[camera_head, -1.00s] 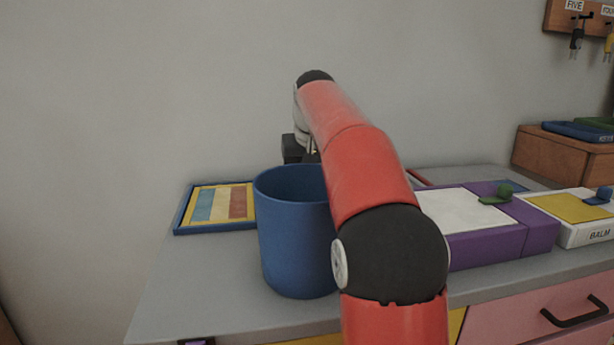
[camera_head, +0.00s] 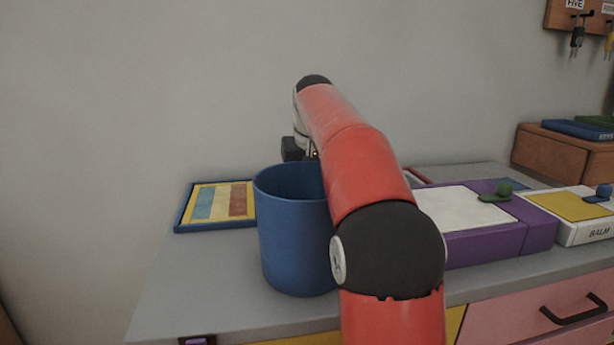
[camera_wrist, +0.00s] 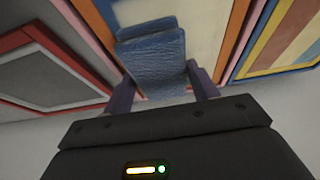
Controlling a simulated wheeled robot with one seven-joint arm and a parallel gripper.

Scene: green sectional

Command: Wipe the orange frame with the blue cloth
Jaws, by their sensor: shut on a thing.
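My gripper (camera_wrist: 160,72) is shut on the folded blue cloth (camera_wrist: 157,50), which sits between its two fingers in the wrist view. Behind the cloth is the orange frame (camera_wrist: 88,30), with a pale inner panel. The cloth covers part of this panel; I cannot tell whether it touches it. In the head view, my arm and the blue pot hide the cloth and the orange frame, and only a dark part of my gripper shows above the pot.
The blue pot (camera_head: 292,240) stands in front of my gripper. A blue frame with a striped picture (camera_head: 183,222) lies left of it. A red-edged frame (camera_wrist: 30,38) is on the other side. A purple box (camera_head: 485,245) and a white box (camera_head: 590,232) stand at the right.

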